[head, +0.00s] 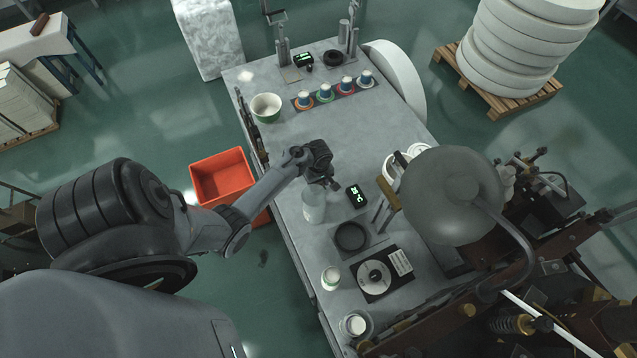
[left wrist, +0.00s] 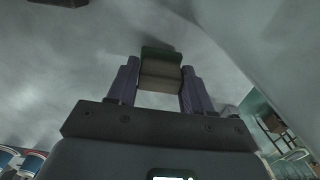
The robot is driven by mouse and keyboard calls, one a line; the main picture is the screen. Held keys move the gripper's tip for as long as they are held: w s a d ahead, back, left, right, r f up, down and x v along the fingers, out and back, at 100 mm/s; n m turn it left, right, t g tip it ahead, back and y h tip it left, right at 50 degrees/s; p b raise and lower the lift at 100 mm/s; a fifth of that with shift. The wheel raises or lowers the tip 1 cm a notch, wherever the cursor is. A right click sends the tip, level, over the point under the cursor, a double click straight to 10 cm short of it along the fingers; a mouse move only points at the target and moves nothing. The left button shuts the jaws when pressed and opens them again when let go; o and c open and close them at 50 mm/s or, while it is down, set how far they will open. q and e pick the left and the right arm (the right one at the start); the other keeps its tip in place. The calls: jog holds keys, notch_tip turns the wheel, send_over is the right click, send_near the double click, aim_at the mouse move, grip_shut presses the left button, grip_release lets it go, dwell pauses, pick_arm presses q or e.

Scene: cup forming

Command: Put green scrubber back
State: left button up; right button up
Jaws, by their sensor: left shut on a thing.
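My left gripper (head: 328,183) is over the middle of the grey worktable (head: 320,145), beside a translucent bottle (head: 313,210). In the left wrist view the two fingers are shut on a small block with a dark green face and a tan body, the green scrubber (left wrist: 161,70). It sits between the fingertips, with a blurred grey surface beyond it. In the head view the scrubber cannot be made out at the gripper. My right gripper is not in view.
A digital display (head: 357,195), black ring (head: 351,236) and dial plate (head: 376,276) lie nearer. A red crate (head: 221,177) stands left of the table.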

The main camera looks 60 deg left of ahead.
pick_arm(q)
jog(key=shift+f, duration=0.3)
jog(key=o, duration=0.9)
jog(key=shift+f, duration=0.15)
jog(key=shift+o, duration=0.2)
